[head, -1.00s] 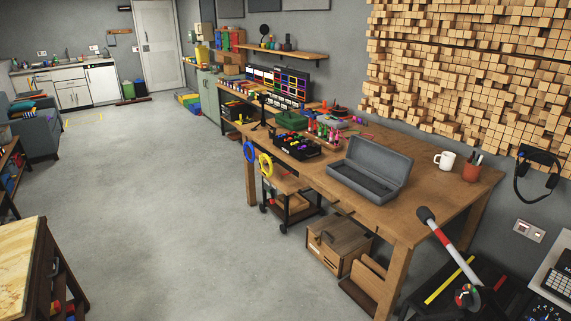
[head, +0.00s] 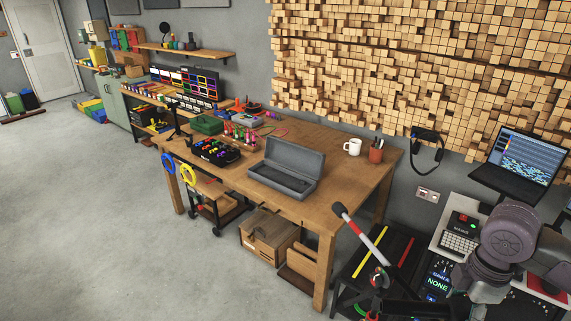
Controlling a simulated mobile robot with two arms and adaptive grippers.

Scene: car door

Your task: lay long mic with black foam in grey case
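The long mic (head: 361,232) has a black foam tip and a red and white striped body. It slants up to the left in front of the table's right end, its lower end at a round dark fitting. The grey case (head: 290,163) stands open and looks empty on the wooden table, its lid tilted up at the back. My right arm comes in at the lower right, apart from the mic; I cannot make out its gripper. My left gripper is out of view.
The wooden table (head: 340,180) also holds a white mug (head: 352,147), a red pen pot (head: 376,155) and a black box with coloured knobs (head: 213,151). A laptop (head: 520,160) and control panels stand at the right. Open floor lies at the left.

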